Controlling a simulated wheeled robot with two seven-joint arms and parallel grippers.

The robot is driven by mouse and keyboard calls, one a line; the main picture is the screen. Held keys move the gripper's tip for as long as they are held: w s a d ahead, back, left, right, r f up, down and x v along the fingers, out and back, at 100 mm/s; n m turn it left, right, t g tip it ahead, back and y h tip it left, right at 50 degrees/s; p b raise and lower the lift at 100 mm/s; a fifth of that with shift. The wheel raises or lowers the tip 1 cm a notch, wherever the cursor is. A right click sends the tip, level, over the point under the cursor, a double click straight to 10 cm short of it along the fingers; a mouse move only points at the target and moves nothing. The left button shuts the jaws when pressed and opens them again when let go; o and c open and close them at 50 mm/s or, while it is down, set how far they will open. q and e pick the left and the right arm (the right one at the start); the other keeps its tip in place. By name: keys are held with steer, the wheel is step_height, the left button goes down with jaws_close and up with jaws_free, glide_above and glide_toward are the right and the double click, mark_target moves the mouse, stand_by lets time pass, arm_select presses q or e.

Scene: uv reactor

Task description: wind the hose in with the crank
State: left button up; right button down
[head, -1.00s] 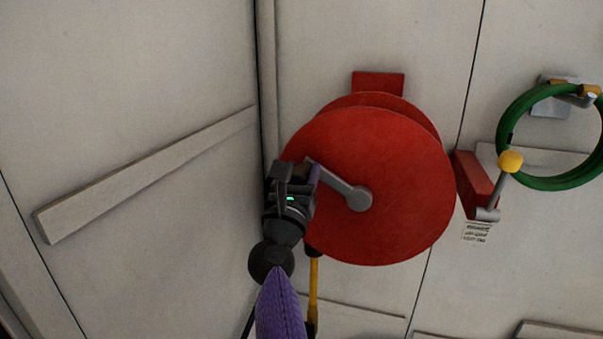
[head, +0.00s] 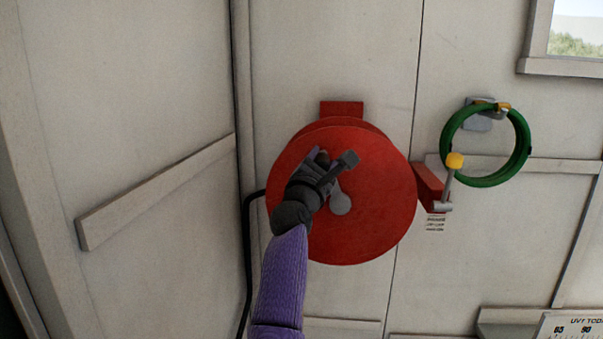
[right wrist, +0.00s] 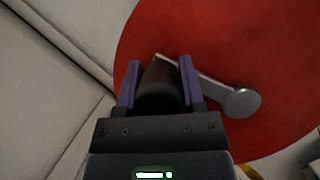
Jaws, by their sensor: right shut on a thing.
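The red hose reel (head: 375,205) is mounted on the wall in the middle of the head view. Its grey crank arm (head: 340,203) runs from the hub up and left to a dark handle. My right gripper (head: 322,160) is in front of the reel's upper part, shut on the crank handle. In the right wrist view the dark crank handle (right wrist: 158,85) sits between the two purple fingers, with the grey crank arm (right wrist: 210,85) running to the hub at right. The gripper hides part of the crank in the head view. The left gripper is not in view.
A black hose (head: 247,250) runs down the wall left of the reel. Right of the reel are a red bracket with a yellow-knobbed lever (head: 454,162) and a coiled green hose (head: 525,150). A wall rail (head: 160,190) is at left.

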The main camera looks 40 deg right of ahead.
steer(key=s+m, duration=0.1)
steer(key=d+m+g, duration=0.1)
steer(key=shift+s+d+r+m, duration=0.25)
steer(key=shift+s+r+m, duration=0.15)
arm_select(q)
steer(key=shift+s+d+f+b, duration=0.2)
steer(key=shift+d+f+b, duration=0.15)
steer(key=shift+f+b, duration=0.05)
arm_select(e)
steer(key=shift+s+d+m+g, duration=0.55)
steer(key=shift+s+m, duration=0.1)
steer(key=shift+m, duration=0.45)
steer(key=shift+f, duration=0.1)
steer(key=shift+c, duration=2.1)
jaws_free()
steer(key=shift+s+d, duration=0.1)
steer(key=shift+s, duration=0.05)
steer(key=shift+o, duration=1)
steer(key=shift+s+d, duration=0.15)
steer(key=shift+s, duration=0.1)
arm_select(q)
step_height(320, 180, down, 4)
steer(key=b, duration=0.4)
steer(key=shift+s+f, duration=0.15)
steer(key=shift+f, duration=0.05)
arm_select(e)
steer(key=v, duration=1)
steer(key=shift+w, duration=0.15)
